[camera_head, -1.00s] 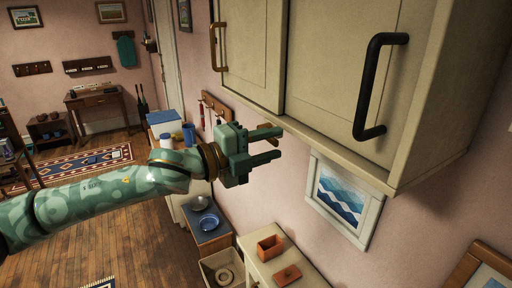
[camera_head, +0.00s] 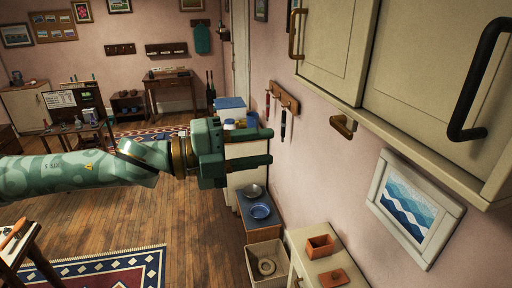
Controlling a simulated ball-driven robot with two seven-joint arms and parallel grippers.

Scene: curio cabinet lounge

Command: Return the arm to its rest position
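My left arm comes in from the left in the head view, green and patterned. Its gripper (camera_head: 268,147) points right, with its two fingers apart and nothing between them. It hangs in the air left of the cream wall cabinet (camera_head: 420,98), apart from it. The cabinet's doors look shut, with a brass handle (camera_head: 293,34) and a black handle (camera_head: 466,90). My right gripper does not show.
A framed wave picture (camera_head: 408,208) hangs on the right wall. A small table (camera_head: 20,250) stands at lower left. Wooden floor lies open between.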

